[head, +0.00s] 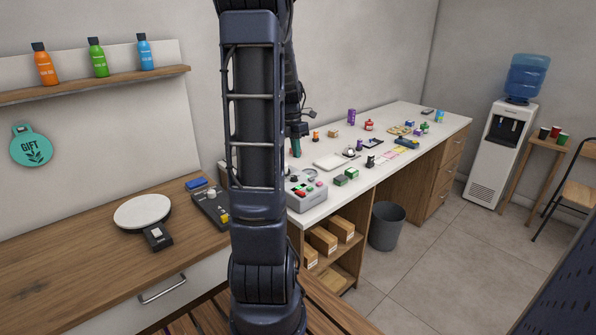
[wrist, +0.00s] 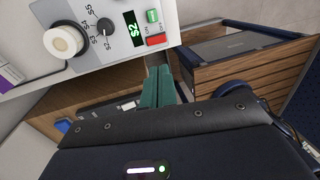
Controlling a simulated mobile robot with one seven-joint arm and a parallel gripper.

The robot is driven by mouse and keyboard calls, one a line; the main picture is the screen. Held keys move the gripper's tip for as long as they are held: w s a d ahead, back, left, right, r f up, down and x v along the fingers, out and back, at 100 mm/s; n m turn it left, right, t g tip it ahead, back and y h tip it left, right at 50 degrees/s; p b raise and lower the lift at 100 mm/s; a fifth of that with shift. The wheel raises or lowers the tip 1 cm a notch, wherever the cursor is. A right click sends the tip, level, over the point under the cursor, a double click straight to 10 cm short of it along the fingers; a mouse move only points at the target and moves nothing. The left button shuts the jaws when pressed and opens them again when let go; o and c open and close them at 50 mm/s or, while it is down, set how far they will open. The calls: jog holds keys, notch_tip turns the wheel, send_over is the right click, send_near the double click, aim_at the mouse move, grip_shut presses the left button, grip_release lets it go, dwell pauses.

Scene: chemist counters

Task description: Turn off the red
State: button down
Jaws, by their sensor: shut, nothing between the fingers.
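A pale grey control box (head: 306,199) stands on the near end of the white counter, partly hidden behind my arm. Contact cannot be told. The fingers also show in the head view (head: 296,148).
Several small items and a white tray (head: 330,161) lie on the white counter (head: 405,125). A wooden counter at left holds a round white plate device (head: 142,211) and a dark device (head: 211,207).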

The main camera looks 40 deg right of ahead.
aim_at(301, 192)
jog(key=shift+s, duration=0.1)
jog(key=f, duration=0.4)
jog(key=s+f, duration=0.1)
jog(key=f, duration=0.4)
jog(key=s+f, duration=0.1)
jog(key=f, duration=0.3)
jog(key=shift+s+f, duration=0.2)
jog(key=shift+f, duration=0.2)
